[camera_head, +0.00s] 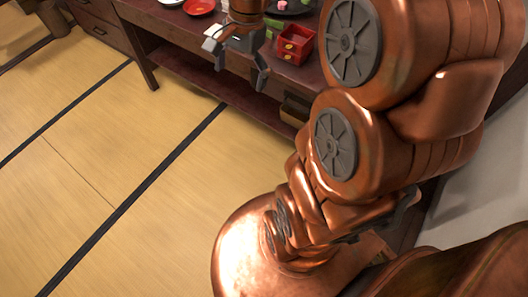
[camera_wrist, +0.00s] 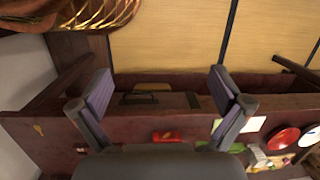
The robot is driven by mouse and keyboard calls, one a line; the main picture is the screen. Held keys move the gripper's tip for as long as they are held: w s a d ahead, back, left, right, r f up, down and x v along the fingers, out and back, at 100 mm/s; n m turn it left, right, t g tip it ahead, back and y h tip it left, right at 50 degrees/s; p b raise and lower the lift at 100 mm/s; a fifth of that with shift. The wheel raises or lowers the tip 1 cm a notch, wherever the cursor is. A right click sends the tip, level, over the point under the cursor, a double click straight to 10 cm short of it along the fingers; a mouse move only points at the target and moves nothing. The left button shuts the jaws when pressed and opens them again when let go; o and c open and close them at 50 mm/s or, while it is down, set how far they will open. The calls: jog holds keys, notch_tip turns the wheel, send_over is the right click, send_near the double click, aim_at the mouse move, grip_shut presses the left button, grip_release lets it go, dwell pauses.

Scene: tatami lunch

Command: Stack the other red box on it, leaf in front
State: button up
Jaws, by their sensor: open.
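A red box (camera_head: 296,44) stands on the dark wooden table at the back of the head view, to the right of my gripper. A small yellow mark, perhaps the leaf, shows on its near side. In the wrist view a small red box (camera_wrist: 167,137) sits on the table beyond the fingers, below the middle of the picture. I cannot make out a second red box. My gripper (camera_head: 241,66) is open and empty at the table's front edge, its fingers spread wide in the wrist view (camera_wrist: 160,92).
A red plate (camera_head: 199,6) and a dark plate with food (camera_head: 291,5) are on the table (camera_head: 172,28). A green item (camera_head: 269,33) is left of the red box. A lower shelf (camera_head: 205,83) runs under the tabletop. The tatami floor (camera_head: 110,160) is clear.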

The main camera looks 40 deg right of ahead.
jog(key=s+a+f+n+g+h, duration=0.1)
jog(key=s+a+f+n, duration=0.1)
jog(key=s+a+n, duration=0.2)
jog(key=s+a+f+n+g+h, duration=0.1)
jog(key=s+a+f+n, duration=0.2)
jog(key=s+n, duration=0.6)
jog(key=s+a, duration=0.1)
jog(key=s, duration=0.4)
jog(key=shift+s+n+g, duration=0.2)
jog(key=shift+n+g, duration=0.1)
jog(key=shift+n, duration=0.1)
